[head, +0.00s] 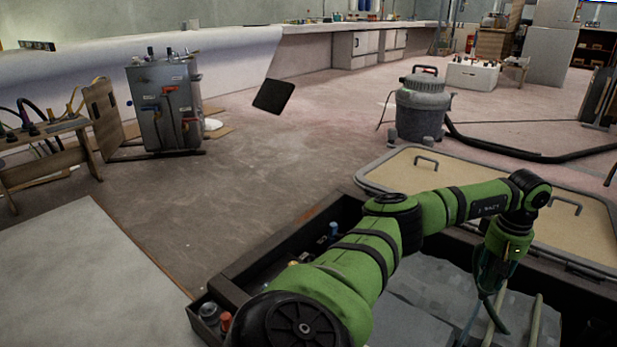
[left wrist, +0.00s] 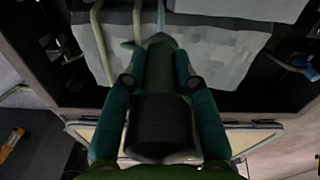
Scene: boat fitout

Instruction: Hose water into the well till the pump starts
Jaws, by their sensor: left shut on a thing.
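My left gripper (head: 490,278) points down into the open well (head: 345,212), a dark-framed recess in the floor. In the left wrist view its two teal fingers (left wrist: 160,80) are shut on a dark green hose nozzle (left wrist: 160,65), one finger on each side. The nozzle points toward the grey blocks in the well. A thin pale blue streak runs on from its tip; it looks like water, but I cannot be sure. I cannot make out the pump or any water level. My right gripper is not in view.
Pale hoses (head: 537,320) run over grey blocks (head: 425,270) in the well. A beige hatch cover (head: 480,185) with handles lies behind it. Small fittings (head: 225,320) line the near left rim. A shop vacuum (head: 420,108) and a metal tank (head: 165,105) stand beyond.

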